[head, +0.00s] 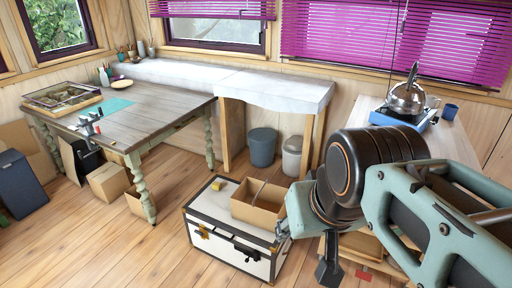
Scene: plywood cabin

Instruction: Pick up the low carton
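An open, shallow brown carton (258,204) sits on top of a white trunk with dark edges (230,240), near the middle of the head view. It looks like the low carton. Its right end is close to my arm in the picture. My arm comes in from the right, and my gripper (328,268) is partly in view at its lower end, right of the trunk. A dark finger-like part points down there. The rest is hidden or unclear, so I cannot tell if it is open or shut. The carton rests on the trunk lid with no visible grip on it.
A small yellow block (217,185) lies on the trunk beside the carton. Other cartons (108,181) stand under the wooden table (150,118). Two bins (262,147) stand beneath the white counter (240,86). Wooden floor (120,250) is clear left of the trunk.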

